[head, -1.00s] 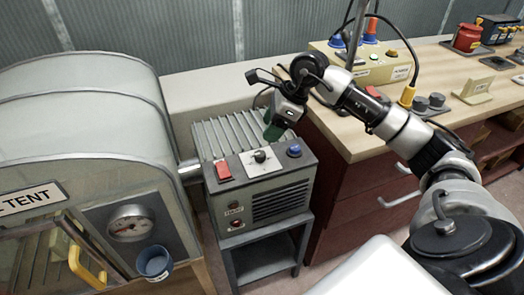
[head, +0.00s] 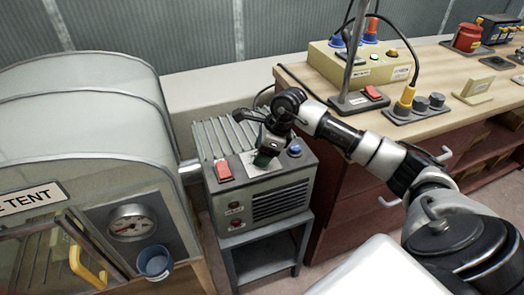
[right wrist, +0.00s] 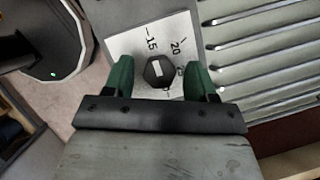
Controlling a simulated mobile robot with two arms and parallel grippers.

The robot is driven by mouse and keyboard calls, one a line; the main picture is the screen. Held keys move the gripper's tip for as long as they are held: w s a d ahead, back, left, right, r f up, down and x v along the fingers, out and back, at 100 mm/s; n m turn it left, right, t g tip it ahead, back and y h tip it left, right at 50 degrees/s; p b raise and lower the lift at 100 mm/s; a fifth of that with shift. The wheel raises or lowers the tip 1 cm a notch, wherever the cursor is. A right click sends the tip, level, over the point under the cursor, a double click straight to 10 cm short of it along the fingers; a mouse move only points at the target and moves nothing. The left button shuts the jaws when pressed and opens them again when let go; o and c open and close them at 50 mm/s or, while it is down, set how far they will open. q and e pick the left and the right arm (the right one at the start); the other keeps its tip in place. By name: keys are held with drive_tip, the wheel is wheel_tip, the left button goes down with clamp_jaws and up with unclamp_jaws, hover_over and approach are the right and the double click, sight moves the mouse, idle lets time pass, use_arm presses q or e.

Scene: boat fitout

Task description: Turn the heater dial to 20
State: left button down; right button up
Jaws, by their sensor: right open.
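The heater (head: 262,200) is a grey box with a ribbed top, standing on a small dark stand. Its dial (right wrist: 157,69) is a black knob with a light pointer mark on a white plate (right wrist: 132,44). The marks 15 and 20 show on the plate; other marks are partly hidden. My right gripper (right wrist: 158,80) is open, with its green fingers to either side of the dial in the right wrist view. My left gripper is not in view.
A red switch (head: 223,171) and a blue button (head: 294,151) flank the dial on the heater. A rounded tent cabinet (head: 90,110) with a gauge stands to the left. A wooden bench (head: 440,75) with devices stands to the right.

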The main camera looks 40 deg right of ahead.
drive_tip(key=c, duration=0.9)
drive_tip(key=shift+m, duration=0.3)
drive_tip(key=m, duration=0.2)
drive_tip(key=m+t+h, duration=0.1)
drive_tip(key=m, duration=0.1)
drive_tip(key=shift+m+h+b, duration=0.3)
drive_tip(key=shift+b, duration=0.05)
drive_tip(key=m, duration=0.2)
drive_tip(key=m+h+b, duration=0.1)
drive_tip(key=m, duration=0.1)
drive_tip(key=shift+a+t+h, duration=0.15)
drive_tip(key=shift+t+h, duration=0.15)
drive_tip(key=shift+t, duration=0.1)
drive_tip(key=shift+m, duration=0.4)
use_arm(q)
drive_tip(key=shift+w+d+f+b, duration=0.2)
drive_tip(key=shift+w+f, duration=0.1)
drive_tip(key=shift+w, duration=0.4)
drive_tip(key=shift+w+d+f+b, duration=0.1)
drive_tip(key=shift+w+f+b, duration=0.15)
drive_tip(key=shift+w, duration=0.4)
use_arm(e)
drive_tip(key=shift+m+h, duration=0.5)
drive_tip(key=shift+m, duration=0.5)
drive_tip(key=shift+r, duration=0.1)
